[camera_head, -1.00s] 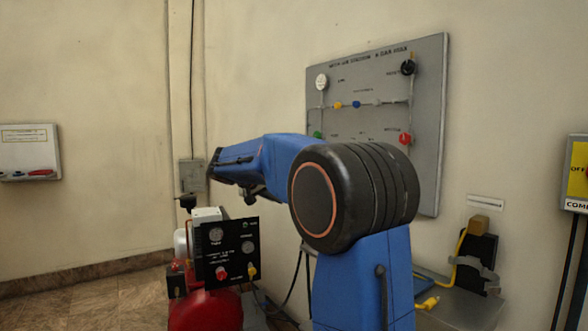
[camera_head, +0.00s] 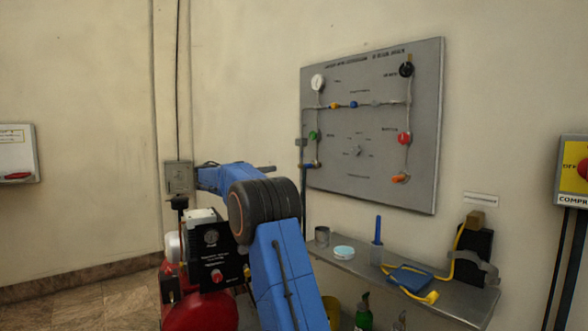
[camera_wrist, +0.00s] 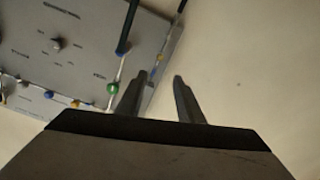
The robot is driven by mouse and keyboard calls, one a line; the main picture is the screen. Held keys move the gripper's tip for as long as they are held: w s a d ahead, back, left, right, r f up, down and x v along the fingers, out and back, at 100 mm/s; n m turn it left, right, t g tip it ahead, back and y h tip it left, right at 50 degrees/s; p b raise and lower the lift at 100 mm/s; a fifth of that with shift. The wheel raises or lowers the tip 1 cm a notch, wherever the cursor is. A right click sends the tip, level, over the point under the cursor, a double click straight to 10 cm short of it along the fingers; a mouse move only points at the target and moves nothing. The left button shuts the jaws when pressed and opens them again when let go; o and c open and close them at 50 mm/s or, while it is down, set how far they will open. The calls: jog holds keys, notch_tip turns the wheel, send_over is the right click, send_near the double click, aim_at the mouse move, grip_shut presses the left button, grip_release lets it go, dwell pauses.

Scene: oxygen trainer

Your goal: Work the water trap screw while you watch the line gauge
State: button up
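The grey wall panel (camera_head: 340,225) carries a round white gauge (camera_head: 318,82) at its upper left; its reading is too small to tell. Below the gauge are a green knob (camera_head: 313,134) and a blue-handled fitting (camera_head: 309,165) at the panel's left edge. I cannot tell which fitting is the water trap screw. In the wrist view the panel appears upside down, with the green knob (camera_wrist: 112,88) left of my gripper (camera_wrist: 160,78) and the dark handle (camera_wrist: 127,28) beyond it. My gripper's two fingers are apart with nothing between them, near the panel's edge in that view.
A red compressor (camera_head: 200,312) with a black control box (camera_head: 213,258) stands by my arm. A metal shelf (camera_head: 455,300) below the panel holds a cup (camera_head: 322,236), a blue tool (camera_head: 378,232) and a yellow hose (camera_head: 456,250). A yellow switch box (camera_head: 573,165) is at the right.

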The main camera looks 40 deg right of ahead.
aim_at(298, 166)
jog(key=d, duration=1.6)
jog(key=shift+s, duration=0.1)
grip_shut()
